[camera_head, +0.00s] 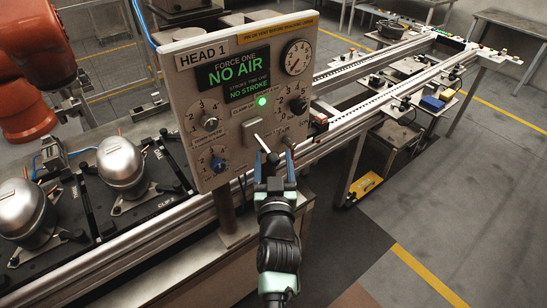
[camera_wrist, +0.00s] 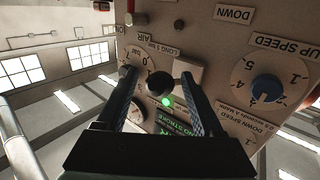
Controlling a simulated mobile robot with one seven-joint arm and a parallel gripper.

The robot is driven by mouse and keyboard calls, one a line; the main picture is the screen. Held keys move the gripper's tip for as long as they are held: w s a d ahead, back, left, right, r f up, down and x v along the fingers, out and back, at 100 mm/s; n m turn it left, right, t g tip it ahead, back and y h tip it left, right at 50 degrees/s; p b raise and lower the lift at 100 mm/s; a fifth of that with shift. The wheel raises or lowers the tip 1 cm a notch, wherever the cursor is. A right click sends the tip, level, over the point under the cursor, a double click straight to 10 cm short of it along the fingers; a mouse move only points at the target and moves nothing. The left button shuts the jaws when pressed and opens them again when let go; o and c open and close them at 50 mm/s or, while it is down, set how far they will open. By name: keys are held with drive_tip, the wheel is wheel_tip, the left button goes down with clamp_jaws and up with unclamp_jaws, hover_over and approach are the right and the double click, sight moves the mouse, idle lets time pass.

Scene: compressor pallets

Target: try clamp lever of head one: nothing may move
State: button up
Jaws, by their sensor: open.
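The grey HEAD 1 panel (camera_head: 222,140) fills the middle of the head view; its display (camera_head: 235,73) reads NO AIR and NO STROKE. The clamp lever (camera_head: 262,143) is a pale rod slanting down to the right from a small plate on the panel. Its dark knob (camera_wrist: 160,88) shows between my fingers in the wrist view. My gripper (camera_head: 274,168) is open in front of the panel, one finger on each side of the knob. A gap shows between knob and fingers in the wrist view. A green lamp (camera_head: 262,101) is lit.
Dials (camera_head: 209,123) and a gauge (camera_head: 297,58) crowd the panel around the lever; a blue knob (camera_wrist: 266,90) is near. Silver compressors (camera_head: 121,161) stand on pallets at left. A conveyor rail (camera_head: 385,92) runs right. The floor at lower right is clear.

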drive_tip(key=shift+w, duration=0.3)
drive_tip(key=c, duration=1.1)
drive_tip(key=shift+r, duration=0.1)
